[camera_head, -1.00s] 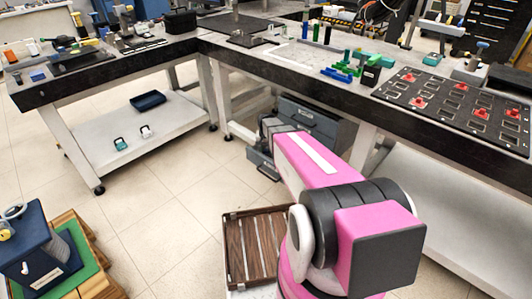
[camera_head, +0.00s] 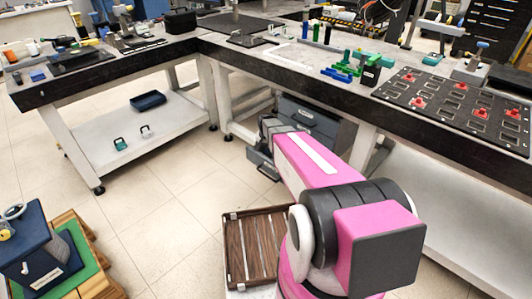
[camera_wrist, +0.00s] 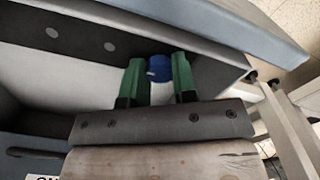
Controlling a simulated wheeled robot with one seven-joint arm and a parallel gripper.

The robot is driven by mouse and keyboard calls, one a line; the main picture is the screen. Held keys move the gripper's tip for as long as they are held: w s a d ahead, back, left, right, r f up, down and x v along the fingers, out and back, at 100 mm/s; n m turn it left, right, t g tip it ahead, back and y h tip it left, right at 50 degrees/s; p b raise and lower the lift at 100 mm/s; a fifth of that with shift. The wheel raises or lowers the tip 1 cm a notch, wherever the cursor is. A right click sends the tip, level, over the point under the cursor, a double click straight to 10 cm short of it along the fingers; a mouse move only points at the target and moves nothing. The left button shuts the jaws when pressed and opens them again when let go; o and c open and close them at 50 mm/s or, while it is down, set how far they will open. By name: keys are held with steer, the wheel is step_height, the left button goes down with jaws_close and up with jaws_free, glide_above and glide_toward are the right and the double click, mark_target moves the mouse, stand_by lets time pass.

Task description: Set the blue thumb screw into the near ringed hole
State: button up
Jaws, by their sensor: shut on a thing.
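The blue thumb screw (camera_wrist: 159,68) sits between the two green fingers of my gripper (camera_wrist: 157,80) in the wrist view. The gripper is shut on it, with only its blue part and a pale patch below showing. Beyond the fingertips is a pale grey surface beside a dark strip with round marks. In the head view my pink arm reaches away toward the grey drawer cabinet (camera_head: 310,112) under the bench, and it hides the gripper and the screw. I cannot make out the near ringed hole in either view.
A low drawer (camera_head: 262,164) of the cabinet stands open. Benches run along the back and right, and a black board with red parts (camera_head: 460,103) lies on the right bench. The floor at left centre is clear.

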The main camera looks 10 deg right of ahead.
mark_target(266, 150)
steer(key=shift+r, duration=1.6)
steer(key=shift+r, duration=1.7)
